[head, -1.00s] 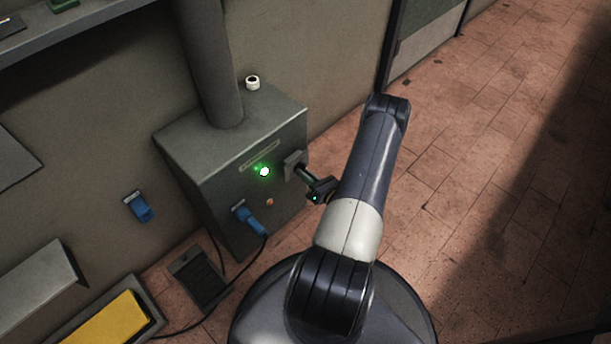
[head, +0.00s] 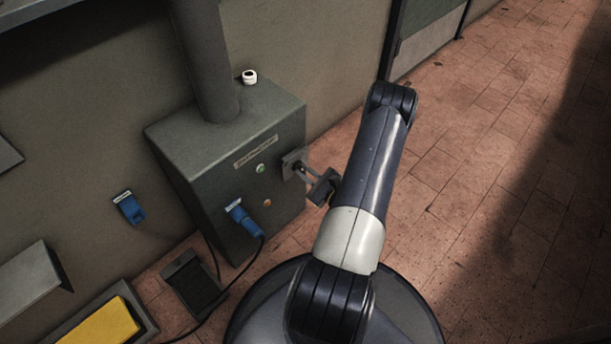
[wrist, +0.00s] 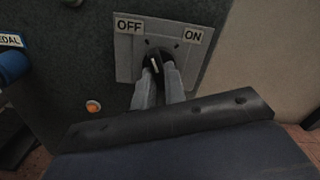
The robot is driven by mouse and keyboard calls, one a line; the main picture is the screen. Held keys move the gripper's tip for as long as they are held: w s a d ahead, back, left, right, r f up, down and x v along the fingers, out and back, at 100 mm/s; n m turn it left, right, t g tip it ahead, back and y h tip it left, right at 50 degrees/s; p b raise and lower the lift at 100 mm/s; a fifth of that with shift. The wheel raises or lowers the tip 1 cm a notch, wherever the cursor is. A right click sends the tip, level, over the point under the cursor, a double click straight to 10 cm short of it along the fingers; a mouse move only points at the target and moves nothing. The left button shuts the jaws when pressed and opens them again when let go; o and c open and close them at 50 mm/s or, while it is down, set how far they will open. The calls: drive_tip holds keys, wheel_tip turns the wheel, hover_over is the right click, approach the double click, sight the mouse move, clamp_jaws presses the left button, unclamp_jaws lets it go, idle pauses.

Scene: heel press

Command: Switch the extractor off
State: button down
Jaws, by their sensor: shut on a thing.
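The extractor (head: 222,165) is a grey-green metal box with a thick duct rising from its top. Its green lamp (head: 261,168) is unlit. A switch plate (head: 289,158) is on the right of its front face. In the wrist view the plate (wrist: 125,62) carries OFF at left and ON at right. The black knob (wrist: 156,62) has a white mark tilted slightly up-left, towards OFF. My gripper (head: 303,171) is at the plate. In the wrist view its two pale fingers (wrist: 160,80) are shut on the knob, partly hiding it.
A blue plug (head: 246,221) with a black cable sits in the box front, below left of the switch. An orange button (head: 267,203) is nearby. A white cup-like item (head: 249,77) stands on the box. A floor pedal (head: 192,284) lies at left. Floor at right is clear.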

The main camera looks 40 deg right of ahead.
drive_tip(key=shift+n+b, duration=0.45)
drive_tip(key=shift+n, duration=0.45)
drive_tip(key=c, duration=1.5)
unclamp_jaws()
drive_tip(key=shift+o, duration=0.2)
drive_tip(key=s+p, duration=0.2)
drive_tip(key=s, duration=0.9)
drive_tip(key=shift+d, duration=0.45)
drive_tip(key=shift+w, duration=0.2)
drive_tip(key=w, duration=0.3)
drive_tip(key=w+b, duration=0.1)
drive_tip(key=w, duration=0.3)
drive_tip(key=w+a+b, duration=0.1)
drive_tip(key=w, duration=0.2)
drive_tip(key=shift+w, duration=0.3)
drive_tip(key=shift+d, duration=0.1)
